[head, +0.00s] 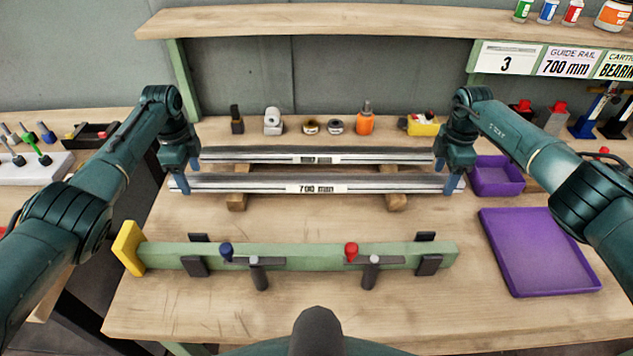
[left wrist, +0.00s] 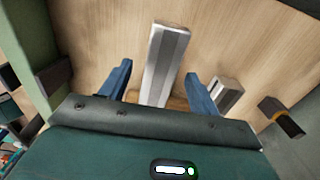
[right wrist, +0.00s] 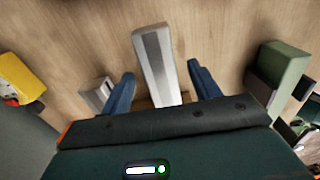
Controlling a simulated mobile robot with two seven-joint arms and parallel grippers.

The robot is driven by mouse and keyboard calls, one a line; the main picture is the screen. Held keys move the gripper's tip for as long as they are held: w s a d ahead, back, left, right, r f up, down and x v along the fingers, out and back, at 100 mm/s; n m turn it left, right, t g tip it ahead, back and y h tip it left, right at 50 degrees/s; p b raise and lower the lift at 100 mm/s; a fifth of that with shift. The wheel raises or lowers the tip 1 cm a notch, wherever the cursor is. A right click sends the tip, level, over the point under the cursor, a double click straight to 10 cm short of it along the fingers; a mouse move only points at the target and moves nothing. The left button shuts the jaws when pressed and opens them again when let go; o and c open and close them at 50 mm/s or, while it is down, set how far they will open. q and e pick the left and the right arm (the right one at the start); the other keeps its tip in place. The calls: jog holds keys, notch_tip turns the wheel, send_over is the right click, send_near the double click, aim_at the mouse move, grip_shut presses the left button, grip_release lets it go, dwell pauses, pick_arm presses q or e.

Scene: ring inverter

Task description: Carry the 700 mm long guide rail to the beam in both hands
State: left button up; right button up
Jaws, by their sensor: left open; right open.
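The 700 mm guide rail (head: 250,186), a long silver bar with a "700 mm" label, lies across two wooden blocks. My left gripper (head: 181,184) is open at the rail's left end; in the left wrist view the rail (left wrist: 166,60) lies between the spread blue fingers, with a gap on each side. My right gripper (head: 456,184) is open at the right end; in the right wrist view the rail (right wrist: 154,60) also lies between its fingers. The green beam (head: 310,254) lies in front, with a yellow end plate (head: 129,248) and clamps with blue and red knobs.
A second silver rail (head: 250,156) lies parallel just behind. Several small items, including an orange bottle (head: 365,122), stand behind it. A purple bin (head: 496,178) and purple tray (head: 540,252) are at the right. Bare wood lies between the labelled rail and the beam.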

pick_arm(q)
jog(key=shift+f, duration=0.7)
pick_arm(e)
jog(key=shift+f, duration=0.7)
pick_arm(q)
jog(key=shift+c, duration=0.2)
pick_arm(e)
jog(key=shift+c, duration=0.2)
pick_arm(q)
grip_shut()
pick_arm(e)
grip_shut()
pick_arm(q)
jog(key=shift+w+r, duration=0.1)
jog(key=shift+r, duration=0.15)
pick_arm(e)
jog(key=shift+w+r, duration=0.1)
jog(key=shift+r, duration=0.1)
